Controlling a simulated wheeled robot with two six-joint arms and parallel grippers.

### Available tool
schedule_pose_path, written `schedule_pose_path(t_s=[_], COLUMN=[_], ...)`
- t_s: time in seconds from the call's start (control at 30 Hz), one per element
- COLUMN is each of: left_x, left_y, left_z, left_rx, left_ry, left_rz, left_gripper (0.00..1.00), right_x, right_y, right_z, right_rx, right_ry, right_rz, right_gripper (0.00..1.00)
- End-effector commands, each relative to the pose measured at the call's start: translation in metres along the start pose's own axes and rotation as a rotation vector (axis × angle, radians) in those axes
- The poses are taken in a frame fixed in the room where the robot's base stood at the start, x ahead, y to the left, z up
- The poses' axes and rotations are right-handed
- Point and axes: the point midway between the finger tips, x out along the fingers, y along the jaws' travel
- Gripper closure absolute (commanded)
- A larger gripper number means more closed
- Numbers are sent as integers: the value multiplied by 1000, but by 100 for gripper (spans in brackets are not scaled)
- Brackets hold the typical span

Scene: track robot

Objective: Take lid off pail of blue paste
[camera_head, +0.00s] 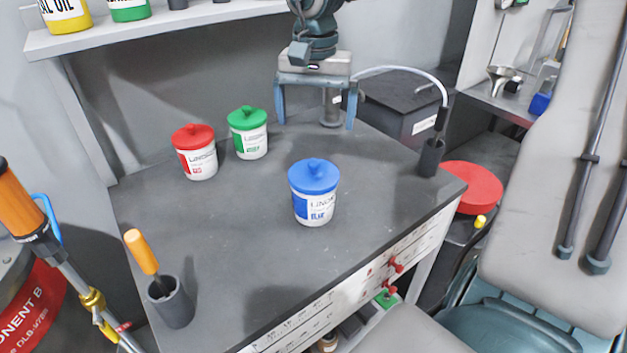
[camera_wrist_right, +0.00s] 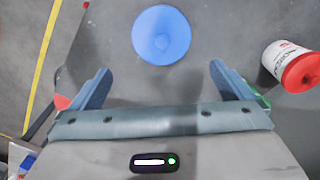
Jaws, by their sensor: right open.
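The pail of blue paste (camera_head: 314,207) stands upright on the grey workbench, its blue lid (camera_head: 313,177) with a small knob seated on top. In the right wrist view the blue lid (camera_wrist_right: 161,35) shows round from above, centred between and beyond the fingertips. My right gripper (camera_head: 316,124) is open and empty, above the back of the bench and behind the blue pail, fingers apart from it. It also shows in the right wrist view (camera_wrist_right: 160,70). My left gripper is not in view.
A red-lidded pail (camera_head: 196,159) and a green-lidded pail (camera_head: 250,140) stand left of the blue one. An orange-handled tool in a dark cup (camera_head: 171,302) stands front left; another dark holder (camera_head: 430,157) stands at the right edge. The bench (camera_head: 230,240) around the blue pail is clear.

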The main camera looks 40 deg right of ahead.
Motion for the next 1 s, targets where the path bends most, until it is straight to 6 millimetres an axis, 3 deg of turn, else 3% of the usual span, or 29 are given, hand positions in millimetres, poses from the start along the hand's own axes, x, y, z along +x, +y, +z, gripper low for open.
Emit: schedule_pose_path(t_s=[0.3,0.5,0.8,1.0], left_x=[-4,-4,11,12], left_y=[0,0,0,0], left_z=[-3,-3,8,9], left_rx=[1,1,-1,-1], left_ry=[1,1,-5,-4], left_rz=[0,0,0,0], left_gripper=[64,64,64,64], right_x=[46,60,101,110], right_y=[0,0,-2,-3], right_z=[0,0,1,1], right_rx=[-2,-1,0,0], right_ry=[-3,-1,-4,-1], right_rz=[3,2,3,0], right_gripper=[0,0,0,0])
